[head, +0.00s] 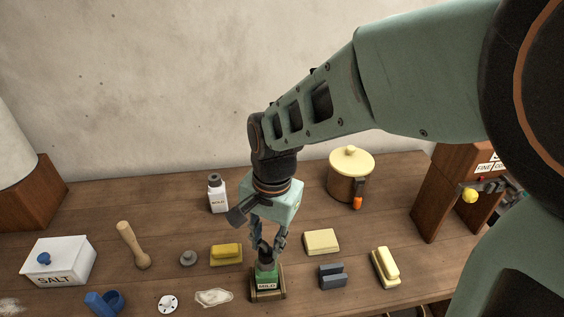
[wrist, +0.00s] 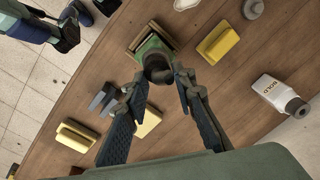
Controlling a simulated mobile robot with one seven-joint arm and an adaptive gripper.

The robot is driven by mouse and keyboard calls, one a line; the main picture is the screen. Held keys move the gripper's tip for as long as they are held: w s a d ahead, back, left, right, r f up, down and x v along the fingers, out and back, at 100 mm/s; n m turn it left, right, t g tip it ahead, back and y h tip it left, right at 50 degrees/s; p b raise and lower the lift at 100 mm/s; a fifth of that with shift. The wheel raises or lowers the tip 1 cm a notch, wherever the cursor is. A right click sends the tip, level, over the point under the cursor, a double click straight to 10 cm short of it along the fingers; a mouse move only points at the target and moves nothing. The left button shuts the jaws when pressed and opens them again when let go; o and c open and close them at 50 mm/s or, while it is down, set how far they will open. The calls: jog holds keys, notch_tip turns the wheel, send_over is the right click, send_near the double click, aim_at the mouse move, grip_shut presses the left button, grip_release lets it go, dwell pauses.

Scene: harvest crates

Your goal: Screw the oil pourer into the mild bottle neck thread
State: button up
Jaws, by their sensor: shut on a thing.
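The mild bottle (head: 267,275) is green with a "MILD" label and stands upright in a small wooden holder (head: 254,290) at the table's front middle. In the wrist view its green body (wrist: 152,46) shows beyond my fingers. The oil pourer (wrist: 156,66) is a dark grey piece, in line with the bottle's top; it also shows in the head view (head: 265,256). My gripper (head: 268,246) points down over the bottle, its fingers shut on the oil pourer. The bottle neck and its thread are hidden, so I cannot tell how far the pourer sits in it.
The white "BOLD" bottle (head: 217,194) and a lidded pot (head: 348,180) stand behind. A salt box (head: 58,262) is left.

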jog(key=shift+m, duration=0.9)
jog(key=shift+b, duration=0.3)
jog(key=shift+m, duration=0.9)
jog(key=o, duration=0.6)
jog(key=shift+n, duration=0.9)
